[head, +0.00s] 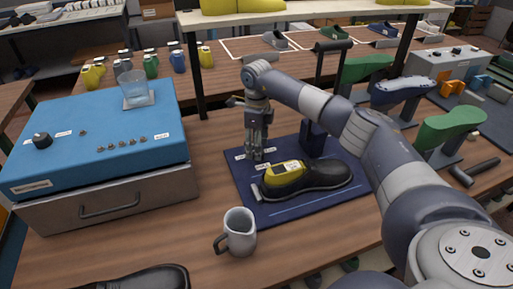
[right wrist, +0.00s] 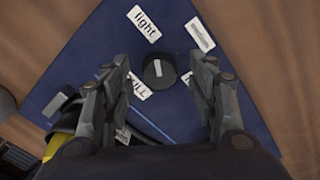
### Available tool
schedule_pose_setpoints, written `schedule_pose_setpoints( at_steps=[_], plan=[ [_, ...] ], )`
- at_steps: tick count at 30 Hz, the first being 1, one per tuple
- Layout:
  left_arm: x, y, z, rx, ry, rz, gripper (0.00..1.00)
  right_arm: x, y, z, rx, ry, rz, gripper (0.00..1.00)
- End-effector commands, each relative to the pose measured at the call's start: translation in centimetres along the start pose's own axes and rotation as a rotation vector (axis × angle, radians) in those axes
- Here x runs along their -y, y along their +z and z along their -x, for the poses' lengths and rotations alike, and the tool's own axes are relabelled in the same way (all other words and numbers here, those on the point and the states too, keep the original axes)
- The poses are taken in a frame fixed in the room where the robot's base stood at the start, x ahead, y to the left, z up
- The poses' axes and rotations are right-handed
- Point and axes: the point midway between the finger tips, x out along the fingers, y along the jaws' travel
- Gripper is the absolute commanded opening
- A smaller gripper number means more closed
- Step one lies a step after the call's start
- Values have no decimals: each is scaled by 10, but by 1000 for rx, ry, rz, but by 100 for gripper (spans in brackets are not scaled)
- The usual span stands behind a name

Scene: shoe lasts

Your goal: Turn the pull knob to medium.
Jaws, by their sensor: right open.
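The pull knob (right wrist: 158,73) is a small black round knob with a white mark on top, on the dark blue base plate (head: 295,212). In the right wrist view it sits between the fingertips of my right gripper (right wrist: 160,85), with a visible gap on each side. The white mark runs nearly up and down in that view. A label reading "light" (right wrist: 143,23) lies up left of the knob, and a smaller label (right wrist: 200,33) lies up right. A partly hidden label ends in "LL". In the head view my right gripper (head: 257,155) points down over the plate and hides the knob.
A black and yellow shoe (head: 315,178) lies on the plate beside my gripper. A grey mug (head: 238,232) stands in front. A blue box (head: 100,145) with another black knob and a glass stands left. Green lasts (head: 450,127) stand right.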

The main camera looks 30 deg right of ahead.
Motion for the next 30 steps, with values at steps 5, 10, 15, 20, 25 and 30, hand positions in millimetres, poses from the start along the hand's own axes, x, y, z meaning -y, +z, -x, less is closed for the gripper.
schedule_pose_setpoints(
  at_steps=[5, 10, 15, 20, 25, 30],
  plan=[
    [1, -8, 4, -13, -1, 0, 25, 0, 0, -18, 1, 0, -1, 53],
    [1, -11, 4, -17, -1, 0, 25, 0, 0, -23, 1, -1, -1, 53],
    [1, -11, 4, -17, -1, 0, 25, 0, 0, -23, 2, -1, -1, 53],
    [1, -10, 4, -15, -1, 0, 25, 0, 0, -22, 2, -1, -1, 19],
    [1, -9, 4, -13, -1, 1, 25, 0, 0, -22, 2, 0, -1, 9],
    [1, -8, 4, -12, -1, 1, 25, 0, 1, -22, 2, 0, -13, 9]
  ],
)
